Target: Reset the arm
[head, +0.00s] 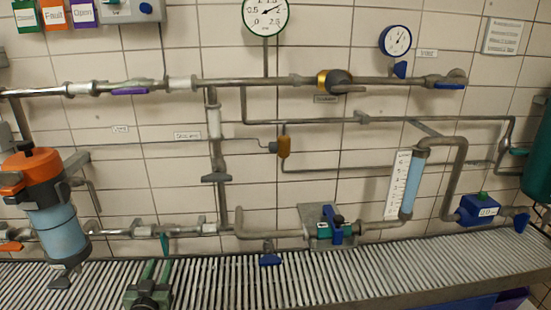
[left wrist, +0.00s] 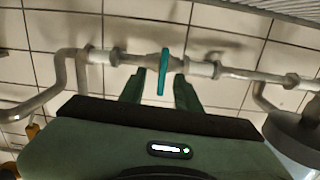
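My left gripper (head: 157,268), dark green, comes up from the bottom edge at the left of the head view. Its two fingers are apart and empty. A teal valve handle (head: 165,243) on the lower pipe is just beyond the fingertips. In the left wrist view the handle (left wrist: 163,72) lies in line with the gap between the open fingers (left wrist: 159,88). I cannot tell whether anything touches it. My right gripper is in neither view.
A filter with an orange top (head: 32,165) stands left of my left gripper. A ribbed metal grating (head: 330,275) runs below the pipes. A blue valve handle (head: 271,260) and a blue-and-teal pump (head: 336,230) are to the right. The tiled wall is close behind.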

